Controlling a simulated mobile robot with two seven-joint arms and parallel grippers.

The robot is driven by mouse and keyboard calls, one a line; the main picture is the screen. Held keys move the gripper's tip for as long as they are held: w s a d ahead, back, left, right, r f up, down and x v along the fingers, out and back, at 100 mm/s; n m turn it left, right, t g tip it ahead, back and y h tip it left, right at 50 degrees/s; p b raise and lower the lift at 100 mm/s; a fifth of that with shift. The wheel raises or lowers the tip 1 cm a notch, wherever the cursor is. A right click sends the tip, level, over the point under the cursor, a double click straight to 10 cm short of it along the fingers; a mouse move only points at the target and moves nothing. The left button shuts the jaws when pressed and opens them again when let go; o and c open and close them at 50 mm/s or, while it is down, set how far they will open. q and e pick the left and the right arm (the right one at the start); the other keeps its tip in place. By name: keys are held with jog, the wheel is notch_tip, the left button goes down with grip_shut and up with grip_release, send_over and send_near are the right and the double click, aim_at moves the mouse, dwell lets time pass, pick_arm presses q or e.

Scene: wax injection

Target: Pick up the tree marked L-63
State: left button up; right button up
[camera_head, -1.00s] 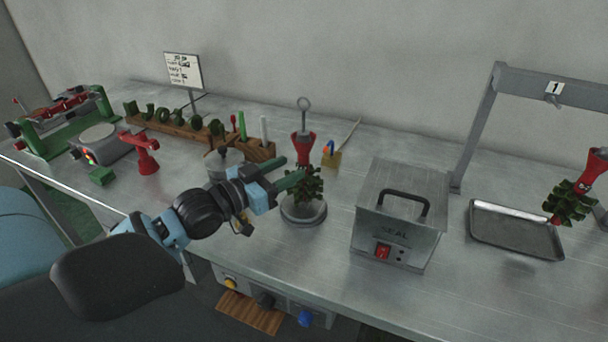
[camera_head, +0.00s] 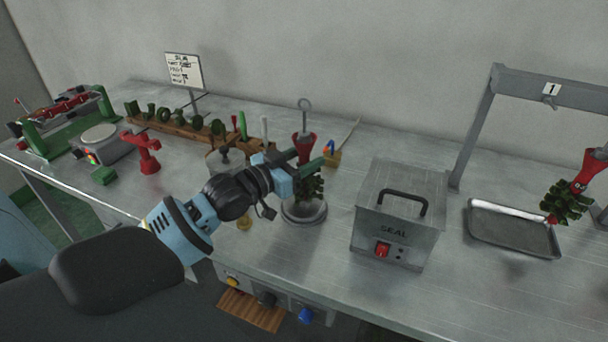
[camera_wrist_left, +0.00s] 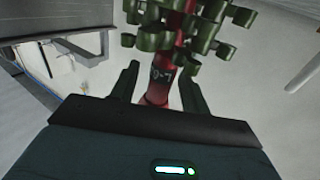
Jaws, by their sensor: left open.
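A wax tree with a red cup, a ring on top and green pieces around its lower stem (camera_head: 310,187) stands upright on a round grey base (camera_head: 303,213) in the head view. In the left wrist view the tree (camera_wrist_left: 158,92) appears upside down, with a dark label whose pale characters I cannot fully read. My left gripper (camera_head: 308,153) is open at the red part, above the green pieces. In the wrist view its fingers (camera_wrist_left: 160,88) lie on either side of the red part, with gaps showing. My right gripper is not in view.
A metal SEAL box (camera_head: 398,215) stands right of the tree. Farther right are a grey tray (camera_head: 512,232), a frame marked 1 (camera_head: 478,125) and another red-and-green tree (camera_head: 566,203). A wooden rack (camera_head: 180,128) and red stand (camera_head: 145,155) are at left.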

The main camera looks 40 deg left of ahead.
pick_arm(q)
grip_shut()
jog(key=shift+r, duration=0.15)
